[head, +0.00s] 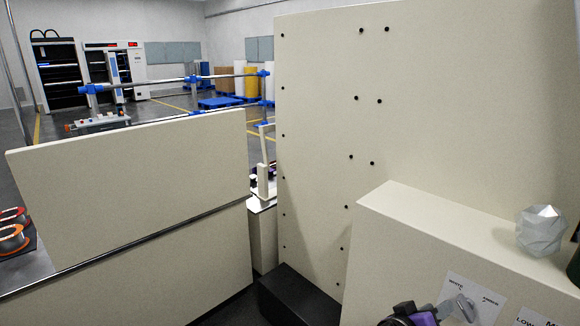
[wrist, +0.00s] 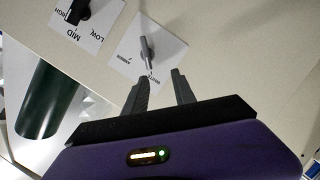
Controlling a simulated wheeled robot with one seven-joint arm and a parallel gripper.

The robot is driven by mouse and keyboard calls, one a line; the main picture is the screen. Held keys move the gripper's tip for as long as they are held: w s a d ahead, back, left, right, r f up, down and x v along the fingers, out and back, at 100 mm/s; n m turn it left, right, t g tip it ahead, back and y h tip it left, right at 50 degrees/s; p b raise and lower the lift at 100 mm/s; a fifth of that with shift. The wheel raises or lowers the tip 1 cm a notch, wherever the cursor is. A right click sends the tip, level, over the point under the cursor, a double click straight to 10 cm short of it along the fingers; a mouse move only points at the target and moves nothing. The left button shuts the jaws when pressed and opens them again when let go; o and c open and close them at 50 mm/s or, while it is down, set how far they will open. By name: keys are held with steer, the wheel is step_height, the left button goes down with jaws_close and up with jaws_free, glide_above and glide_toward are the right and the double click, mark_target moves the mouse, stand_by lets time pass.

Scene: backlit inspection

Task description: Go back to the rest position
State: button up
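My gripper (wrist: 160,74) is open and empty in the wrist view, with a clear gap between its two dark fingers. A grey lever knob (wrist: 147,50) on a white label marked WHITE and AMBER sits just beyond the fingertips, not between them. In the head view my gripper (head: 446,310) shows only partly at the bottom edge, its purple body cut off. The same knob (head: 464,306) is close to its fingers there; whether they touch is hard to tell.
A second dark knob (wrist: 78,10) sits on a LOW, MID, HIGH label. A dark green cylinder (wrist: 50,100) stands near it. A faceted grey object (head: 541,230) rests on the cream box (head: 430,235). A tall cream panel (head: 320,110) and a lower one (head: 130,180) stand around.

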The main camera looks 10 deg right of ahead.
steer(key=w+a+r+n+t+y, duration=0.1)
steer(key=w+a+n+t+y, duration=0.1)
steer(key=w+a+t, duration=0.1)
steer(key=s+a+f+n+t+y, duration=0.2)
steer(key=s+a+t+y, duration=0.15)
steer(key=s+a, duration=0.2)
steer(key=s+a+f+n+t+y, duration=0.1)
steer(key=s+a+f+t+y, duration=0.15)
steer(key=s+a+y, duration=0.35)
steer(key=s+a+r+m+y, duration=0.1)
steer(key=s+r, duration=0.1)
steer(key=s, duration=1.4)
steer(key=s+a+r+m+g, duration=0.1)
steer(key=s+r, duration=0.1)
steer(key=s, duration=1.3)
steer(key=shift+s+r+y, duration=0.35)
steer(key=shift+r, duration=0.05)
steer(key=shift+d, duration=0.1)
